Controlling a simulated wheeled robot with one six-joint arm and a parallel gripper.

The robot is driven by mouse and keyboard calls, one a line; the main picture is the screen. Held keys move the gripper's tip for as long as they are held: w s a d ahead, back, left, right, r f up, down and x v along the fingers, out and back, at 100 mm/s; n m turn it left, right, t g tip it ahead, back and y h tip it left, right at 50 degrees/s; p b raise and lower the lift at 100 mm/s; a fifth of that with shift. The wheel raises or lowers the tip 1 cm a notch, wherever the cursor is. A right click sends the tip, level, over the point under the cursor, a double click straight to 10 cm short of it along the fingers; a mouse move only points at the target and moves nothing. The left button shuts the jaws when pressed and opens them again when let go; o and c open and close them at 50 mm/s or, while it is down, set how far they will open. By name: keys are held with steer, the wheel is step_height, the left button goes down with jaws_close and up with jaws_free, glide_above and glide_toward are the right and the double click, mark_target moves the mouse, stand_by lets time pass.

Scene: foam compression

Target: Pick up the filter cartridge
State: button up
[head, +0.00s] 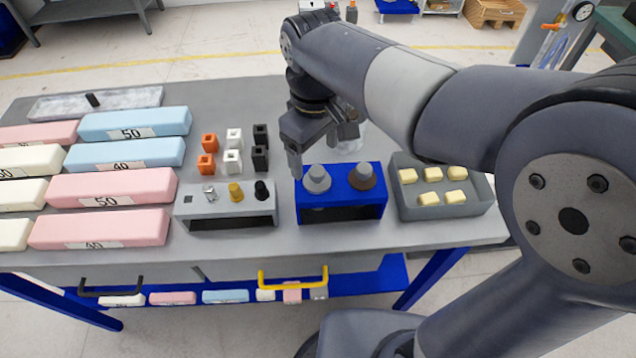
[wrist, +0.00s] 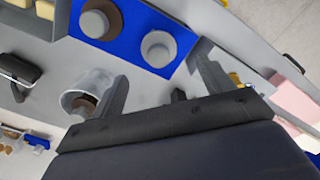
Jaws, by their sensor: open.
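A blue stand (head: 340,198) holds two round pieces, one all grey (head: 317,181) and one brown with a grey top (head: 363,177). In the wrist view the stand (wrist: 130,42) shows the grey piece (wrist: 158,48) and the brown one (wrist: 97,22). A clear cup (wrist: 82,82) with something brown inside stands behind the stand, mostly hidden in the head view. Which piece is the filter cartridge I cannot tell for certain. My gripper (head: 325,150) is open and empty, pointing down just above and behind the grey piece. Its two fingers (wrist: 163,84) show apart in the wrist view.
A grey tray (head: 440,213) with several yellow blocks is right of the stand. A grey holder (head: 225,217) with small fittings is left, with small orange, white and black blocks behind it. Pink, blue and cream foam bars (head: 125,155) fill the table's left.

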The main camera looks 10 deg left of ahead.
mark_target(317, 170)
steer(key=shift+d+f+p, duration=0.2)
steer(key=shift+f+p, duration=0.15)
steer(key=shift+f, duration=2.75)
steer(key=shift+c, duration=0.4)
steer(key=c, duration=1.4)
